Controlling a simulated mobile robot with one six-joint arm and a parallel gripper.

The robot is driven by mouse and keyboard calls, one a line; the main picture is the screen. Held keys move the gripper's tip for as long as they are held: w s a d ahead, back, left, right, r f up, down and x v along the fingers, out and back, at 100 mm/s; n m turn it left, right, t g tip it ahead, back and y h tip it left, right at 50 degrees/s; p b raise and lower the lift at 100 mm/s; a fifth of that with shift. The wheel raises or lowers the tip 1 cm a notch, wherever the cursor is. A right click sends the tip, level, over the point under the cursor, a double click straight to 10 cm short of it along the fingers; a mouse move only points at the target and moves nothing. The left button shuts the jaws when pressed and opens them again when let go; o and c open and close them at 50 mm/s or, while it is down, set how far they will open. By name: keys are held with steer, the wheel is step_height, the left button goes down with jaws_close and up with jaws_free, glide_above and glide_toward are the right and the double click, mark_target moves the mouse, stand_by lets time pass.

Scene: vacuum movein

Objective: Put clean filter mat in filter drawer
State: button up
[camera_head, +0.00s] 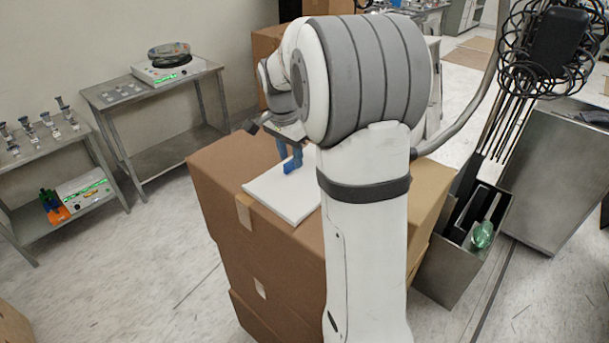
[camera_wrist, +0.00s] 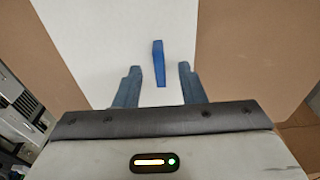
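A flat white mat (camera_head: 282,200) lies on top of a stack of cardboard boxes; it looks like the filter mat. It also fills the middle of the wrist view (camera_wrist: 100,45). A blue upright tab (camera_wrist: 159,62) stands on it. My gripper (camera_wrist: 159,84) points down over the mat, its two blue-grey fingers apart, with the tab between their lines and slightly beyond the tips in the picture. Nothing is gripped. In the head view my gripper (camera_head: 290,162) is low over the mat; my arm hides the mat's right part. I cannot make out a filter drawer.
The cardboard stack (camera_head: 255,255) stands in front of me. A metal bin (camera_head: 450,260) with dark dividers and a green bottle (camera_head: 483,234) is to the right. A metal table (camera_head: 150,95) with a white device and a lower bench (camera_head: 50,150) stand left. Open floor lies between.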

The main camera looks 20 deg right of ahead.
steer(key=shift+f, duration=0.65)
jaws_close()
